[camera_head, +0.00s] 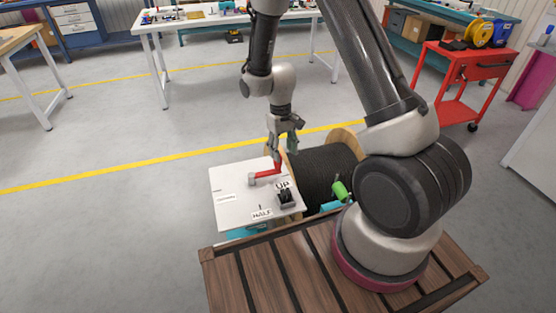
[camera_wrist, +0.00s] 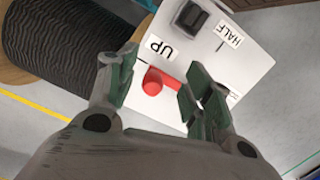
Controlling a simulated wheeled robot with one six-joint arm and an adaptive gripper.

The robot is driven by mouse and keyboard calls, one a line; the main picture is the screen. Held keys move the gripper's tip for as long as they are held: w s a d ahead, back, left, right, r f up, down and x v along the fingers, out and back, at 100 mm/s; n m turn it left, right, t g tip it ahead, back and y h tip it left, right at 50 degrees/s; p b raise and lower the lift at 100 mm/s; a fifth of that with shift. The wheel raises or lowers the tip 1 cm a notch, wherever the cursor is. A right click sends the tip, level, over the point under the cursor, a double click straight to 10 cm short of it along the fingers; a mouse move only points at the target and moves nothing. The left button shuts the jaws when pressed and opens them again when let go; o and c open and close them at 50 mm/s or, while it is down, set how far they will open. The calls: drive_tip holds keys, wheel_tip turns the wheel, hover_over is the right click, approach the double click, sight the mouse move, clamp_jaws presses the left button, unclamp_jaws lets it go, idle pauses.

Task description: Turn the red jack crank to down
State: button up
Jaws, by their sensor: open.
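The red jack crank (camera_head: 266,173) sits on a white panel (camera_head: 235,178). Its arm runs right from a grey hub, and its upright handle rises at the right end, near the UP label (camera_head: 283,185). A HALF label (camera_head: 262,214) is at the panel's near edge; a third label (camera_head: 227,198) at the left is too small to read. My gripper (camera_head: 282,146) is open above the handle, pointing down. In the wrist view, the round red handle end (camera_wrist: 152,86) appears between the open fingers (camera_wrist: 163,70). I cannot tell whether either finger touches it.
A black switch block (camera_head: 286,199) stands on the panel. A cable reel (camera_head: 325,172) with black cable is right beside it, with a green handle (camera_head: 341,190) nearby. A slatted wooden deck (camera_head: 262,270) lies in front. A red cart (camera_head: 463,85) and white table (camera_head: 200,24) stand farther back. Floor at left is clear.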

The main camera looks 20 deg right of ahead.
sight(278, 170)
drive_tip(key=w, duration=0.1)
drive_tip(key=w+t, duration=0.1)
drive_tip(key=shift+w+a+r, duration=0.3)
drive_tip(key=shift+w, duration=0.05)
drive_tip(key=shift+w+f, duration=0.2)
wheel_tip(278, 170, down, 7)
drive_tip(key=shift+f, duration=0.2)
drive_tip(key=shift+c, duration=0.2)
clamp_jaws()
